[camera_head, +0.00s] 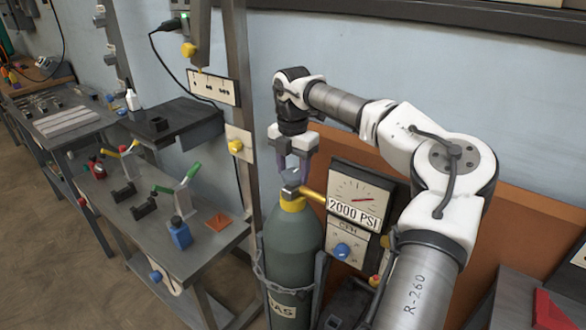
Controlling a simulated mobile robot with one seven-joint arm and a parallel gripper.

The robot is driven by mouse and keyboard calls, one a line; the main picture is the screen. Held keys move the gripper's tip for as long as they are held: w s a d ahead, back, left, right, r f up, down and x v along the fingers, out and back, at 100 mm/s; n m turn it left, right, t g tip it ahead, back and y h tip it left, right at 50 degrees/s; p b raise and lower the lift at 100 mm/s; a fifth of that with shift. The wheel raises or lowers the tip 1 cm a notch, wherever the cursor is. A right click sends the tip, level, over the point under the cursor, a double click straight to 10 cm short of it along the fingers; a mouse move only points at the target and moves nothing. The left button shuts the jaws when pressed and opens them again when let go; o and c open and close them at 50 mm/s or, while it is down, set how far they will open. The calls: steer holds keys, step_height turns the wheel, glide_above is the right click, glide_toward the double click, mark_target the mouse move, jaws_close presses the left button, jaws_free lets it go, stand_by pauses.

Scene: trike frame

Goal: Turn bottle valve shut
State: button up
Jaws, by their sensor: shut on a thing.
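A dark green gas bottle (292,240) stands upright in the lower middle of the view, held by a chain and a bracket. It has a yellow collar (293,203) and a small grey valve (291,190) on top. My gripper (291,177) points down from above, its fingers closed around the top of the valve. The fingers hide part of the valve, and I cannot tell how far it is turned. A yellow pipe (312,197) leads right from the valve to a gauge panel (355,193) marked 2000 PSI with a red needle.
A blue knob (342,250) sits on the panel below the gauge. A metal post (240,110) stands left of the bottle. A grey workbench (178,258) with clamps and a blue bottle (179,233) is at the left. An orange-brown board (535,230) is behind my arm.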

mark_target(293, 173)
steer(key=o, duration=1)
step_height(293, 173, up, 14)
steer(key=shift+f, duration=0.1)
